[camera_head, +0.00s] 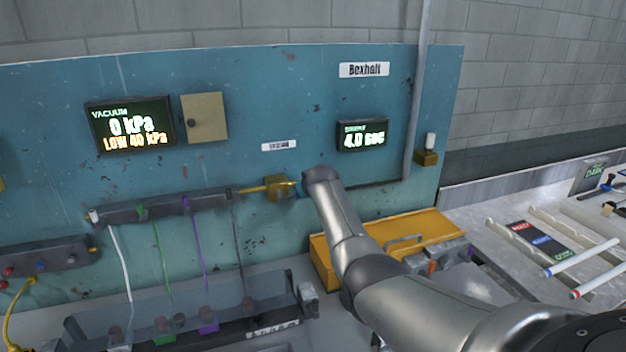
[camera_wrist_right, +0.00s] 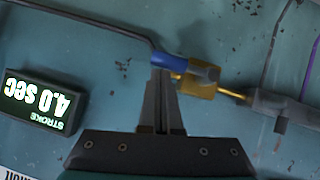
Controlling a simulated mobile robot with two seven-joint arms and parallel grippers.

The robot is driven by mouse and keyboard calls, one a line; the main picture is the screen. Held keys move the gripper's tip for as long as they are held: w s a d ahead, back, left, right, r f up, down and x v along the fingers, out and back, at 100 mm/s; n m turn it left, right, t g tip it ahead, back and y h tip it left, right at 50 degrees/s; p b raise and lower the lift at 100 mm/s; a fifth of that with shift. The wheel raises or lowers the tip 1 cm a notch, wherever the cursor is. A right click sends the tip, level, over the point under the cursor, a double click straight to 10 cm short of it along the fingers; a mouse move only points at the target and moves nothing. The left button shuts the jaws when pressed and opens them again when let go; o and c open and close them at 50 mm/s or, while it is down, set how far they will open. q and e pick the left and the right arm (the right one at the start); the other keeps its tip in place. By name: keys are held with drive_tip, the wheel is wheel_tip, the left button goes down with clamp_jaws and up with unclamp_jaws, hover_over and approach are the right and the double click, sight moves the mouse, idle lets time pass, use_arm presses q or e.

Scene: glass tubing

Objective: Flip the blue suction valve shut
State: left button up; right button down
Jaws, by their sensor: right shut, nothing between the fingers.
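The brass suction valve (camera_head: 277,188) sits on the teal panel, at the right end of the thin brass pipe. A blue part (camera_wrist_right: 170,62) lies along the pipe line beside the brass valve body (camera_wrist_right: 200,82) in the right wrist view; a sliver of it shows in the head view (camera_head: 298,188). My right gripper (camera_wrist_right: 161,76) is shut and empty, its fingertips at the blue part's lower edge; whether they touch, I cannot tell. In the head view my right arm hides the gripper. My left gripper is in neither view.
The stroke display (camera_head: 363,136) reads 4.0 SEC. A dark manifold (camera_head: 160,207) with hanging coloured tubes is left of the valve. A yellow box (camera_head: 425,232) stands below right, partly behind my arm.

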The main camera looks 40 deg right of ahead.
drive_tip(key=s+a+r+p, duration=0.2)
drive_tip(key=s+r+p, duration=0.1)
drive_tip(key=s+r, duration=0.5)
drive_tip(key=shift+s+a+r+p, duration=0.25)
drive_tip(key=shift+a+r+p, duration=0.15)
drive_tip(key=shift+r, duration=0.35)
idle(0.6)
